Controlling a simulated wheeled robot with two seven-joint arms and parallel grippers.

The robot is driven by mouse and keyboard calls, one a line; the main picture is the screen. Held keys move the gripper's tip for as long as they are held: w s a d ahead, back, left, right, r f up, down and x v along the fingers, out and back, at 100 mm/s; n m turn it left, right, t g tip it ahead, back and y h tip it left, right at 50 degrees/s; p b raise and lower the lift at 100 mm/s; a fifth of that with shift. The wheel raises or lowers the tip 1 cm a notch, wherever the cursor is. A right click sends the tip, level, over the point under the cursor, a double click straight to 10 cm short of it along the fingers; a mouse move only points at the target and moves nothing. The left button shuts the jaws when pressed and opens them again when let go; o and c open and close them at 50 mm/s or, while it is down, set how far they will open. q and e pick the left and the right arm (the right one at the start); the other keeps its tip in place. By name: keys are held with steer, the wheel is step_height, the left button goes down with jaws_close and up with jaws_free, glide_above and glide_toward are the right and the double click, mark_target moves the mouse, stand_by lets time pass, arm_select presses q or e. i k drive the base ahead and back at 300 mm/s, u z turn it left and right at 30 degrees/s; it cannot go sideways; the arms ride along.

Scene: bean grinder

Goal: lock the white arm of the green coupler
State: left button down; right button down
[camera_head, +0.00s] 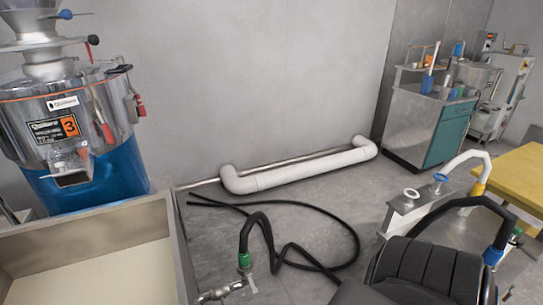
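The green coupler (244,260) is a small collar at the lower end of an upright, curved black hose (258,220). It sits on a metal pipe fitting (222,291) near the bottom centre. A small pale piece (250,284), perhaps the white arm, shows just below the green collar. It is too small to tell whether it is locked or open. Neither of my grippers is in view.
A metal-rimmed bin (168,232) stands left of the coupler, below a grinder (75,125). A white pipe (300,172) runs along the wall. Blue-collared (492,256) and yellow-collared (478,188) hoses stand right.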

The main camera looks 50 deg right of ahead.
mark_target(255, 291)
steer(key=z, duration=1.3)
steer(key=k, duration=1)
steer(key=u, duration=1.4)
steer(key=i, duration=1.1)
steer(key=z, duration=1.2)
